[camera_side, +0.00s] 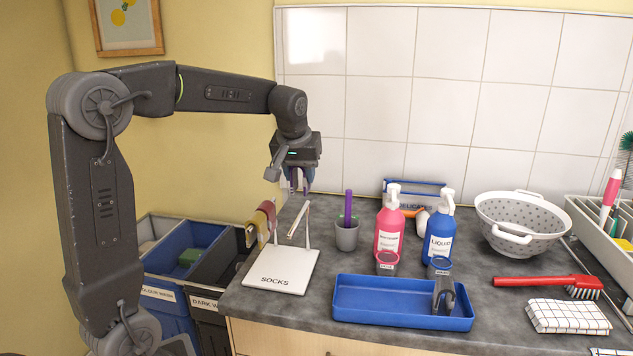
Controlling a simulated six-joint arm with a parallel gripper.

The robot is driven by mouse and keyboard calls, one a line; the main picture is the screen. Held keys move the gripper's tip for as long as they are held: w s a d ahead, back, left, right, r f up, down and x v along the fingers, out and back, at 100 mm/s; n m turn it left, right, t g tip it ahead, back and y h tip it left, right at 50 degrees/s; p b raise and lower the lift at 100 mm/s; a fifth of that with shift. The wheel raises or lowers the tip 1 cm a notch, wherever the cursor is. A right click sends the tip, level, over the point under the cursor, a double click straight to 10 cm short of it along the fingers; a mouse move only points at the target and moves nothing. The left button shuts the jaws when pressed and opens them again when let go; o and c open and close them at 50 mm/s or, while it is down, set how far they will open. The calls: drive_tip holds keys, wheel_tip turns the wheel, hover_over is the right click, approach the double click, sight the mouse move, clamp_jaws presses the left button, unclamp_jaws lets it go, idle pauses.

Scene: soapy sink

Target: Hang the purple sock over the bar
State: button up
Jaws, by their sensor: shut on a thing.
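My gripper (298,186) points down above the back of the counter, shut on the purple sock (299,178). Only a little purple shows between the fingers; the rest of the sock is hidden or too small to make out. Below it stands a white rack with a base marked SOCKS (280,272). The rack's pale bar (299,219) is raised on thin posts. The gripper is above the bar's far end, and the sock appears clear of it.
Yellow and dark red cloth (263,217) hangs at the rack's left side. A grey cup (346,236) with a purple-handled item, a pink bottle (388,230) and a blue bottle (438,236) stand to the right. A blue tray (385,309) lies in front. Wash bins (188,290) stand left of the counter.

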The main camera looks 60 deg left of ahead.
sight(301, 213)
drive_tip(key=shift+f, duration=5.45)
drive_tip(key=o, duration=1)
drive_tip(key=shift+r, duration=0.1)
drive_tip(key=v, duration=1.4)
drive_tip(key=s+d+f+m+h, duration=0.1)
drive_tip(key=s+d+f+m, duration=0.1)
drive_tip(key=s+d, duration=0.3)
drive_tip(key=s+d+f+m+t+h, duration=0.1)
drive_tip(key=s+d+f+m, duration=0.1)
drive_tip(key=s+d+m, duration=0.2)
drive_tip(key=s+d+f+m+t+h, duration=0.1)
drive_tip(key=s+d+f+m, duration=0.1)
drive_tip(key=s+d, duration=0.4)
drive_tip(key=shift+s+d+f+m, duration=0.15)
drive_tip(key=shift+d+f+m, duration=0.15)
drive_tip(key=shift+d+m, duration=0.35)
drive_tip(key=shift+d, duration=0.1)
